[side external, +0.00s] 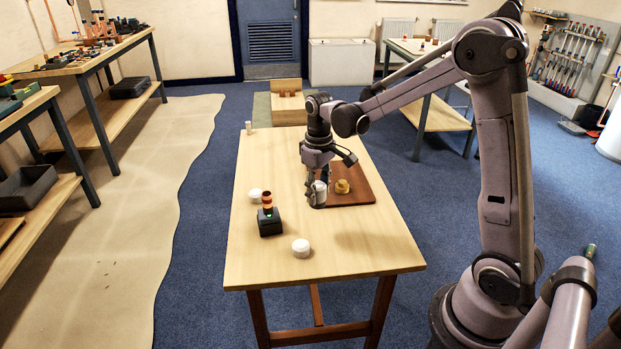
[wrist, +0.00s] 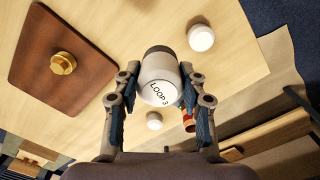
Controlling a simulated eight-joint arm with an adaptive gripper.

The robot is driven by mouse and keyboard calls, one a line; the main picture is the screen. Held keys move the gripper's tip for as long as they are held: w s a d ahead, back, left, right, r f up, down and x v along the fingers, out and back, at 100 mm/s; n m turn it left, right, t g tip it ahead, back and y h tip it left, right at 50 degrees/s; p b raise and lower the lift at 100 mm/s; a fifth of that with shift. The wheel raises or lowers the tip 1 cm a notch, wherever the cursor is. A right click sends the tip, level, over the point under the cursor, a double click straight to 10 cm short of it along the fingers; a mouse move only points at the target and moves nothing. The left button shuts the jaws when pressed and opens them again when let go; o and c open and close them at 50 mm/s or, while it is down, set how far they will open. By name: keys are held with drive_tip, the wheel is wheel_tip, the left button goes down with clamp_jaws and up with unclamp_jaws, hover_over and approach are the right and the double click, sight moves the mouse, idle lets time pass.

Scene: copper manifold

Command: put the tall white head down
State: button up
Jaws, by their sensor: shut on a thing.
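The tall white head (wrist: 158,92) is in my gripper (wrist: 159,80), between the two fingers, in the wrist view. Its white face with the label "LOOP 3" is turned to the wrist camera, and its other end is dark grey. In the side view my gripper (side external: 318,186) points down with the white head (side external: 320,193) in it, at the left edge of the brown board. Whether the head touches the table is hard to tell. The fingers hide part of its sides.
The brown board (side external: 367,192) bears a brass fitting (side external: 342,186). Two low white caps (side external: 255,195) (side external: 301,248) and a black block (side external: 269,225) with a copper piece (side external: 267,202) stand nearer the front. A slim white cylinder (side external: 248,127) stands at the far left table corner.

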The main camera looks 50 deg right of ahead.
drive_tip(key=w+a+f+n, duration=0.1)
drive_tip(key=w+a+f, duration=0.1)
drive_tip(key=a, duration=0.3)
drive_tip(key=w+a+f+n, duration=0.1)
drive_tip(key=w+a+f, duration=0.1)
drive_tip(key=a, duration=0.3)
drive_tip(key=w+a+f+n, duration=0.1)
drive_tip(key=w+a+f, duration=0.2)
drive_tip(key=a, duration=0.3)
drive_tip(key=shift+w, duration=0.55)
drive_tip(key=shift+a+f, duration=0.1)
drive_tip(key=shift+f, duration=1.95)
drive_tip(key=shift+f, duration=0.1)
drive_tip(key=o, duration=1.2)
